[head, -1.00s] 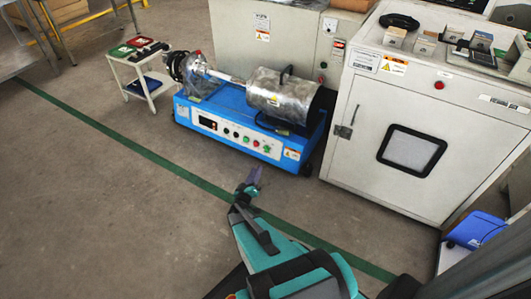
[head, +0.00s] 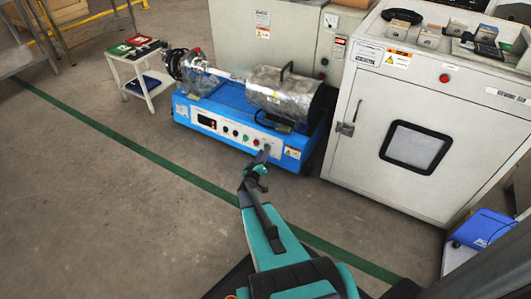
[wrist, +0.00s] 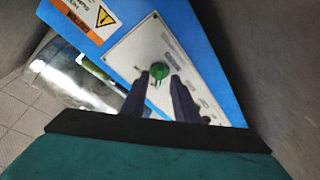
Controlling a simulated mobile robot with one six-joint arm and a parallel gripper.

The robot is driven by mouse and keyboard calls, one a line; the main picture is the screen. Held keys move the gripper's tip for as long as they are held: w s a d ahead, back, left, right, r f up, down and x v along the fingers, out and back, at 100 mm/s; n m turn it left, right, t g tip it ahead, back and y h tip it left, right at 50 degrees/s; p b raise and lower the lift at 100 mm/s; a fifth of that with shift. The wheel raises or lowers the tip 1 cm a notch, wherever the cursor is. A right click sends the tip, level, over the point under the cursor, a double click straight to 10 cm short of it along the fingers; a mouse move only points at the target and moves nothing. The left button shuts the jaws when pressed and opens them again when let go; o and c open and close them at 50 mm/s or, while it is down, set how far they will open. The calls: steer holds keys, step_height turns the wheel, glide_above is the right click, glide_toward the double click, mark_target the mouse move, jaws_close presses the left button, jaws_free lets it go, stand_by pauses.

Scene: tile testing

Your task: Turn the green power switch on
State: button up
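The green power switch (wrist: 159,70) is a round green knob on a white panel (wrist: 180,85) of the blue machine. In the wrist view, my gripper (wrist: 159,78) is open. Its two dark fingers point at the panel, one on each side of the knob; I cannot tell whether they touch it. In the head view, my gripper (head: 263,156) is at the right end of the control panel on the front of the blue machine (head: 250,143). It appears to hide the knob there.
A warning label (head: 292,153) is right of the panel. A metal cylinder (head: 280,95) lies on top of the blue machine. A large white cabinet (head: 370,150) stands close on the right. A small white cart (head: 148,88) stands left. The floor in front is clear.

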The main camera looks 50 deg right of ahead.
steer(key=shift+x, duration=0.9)
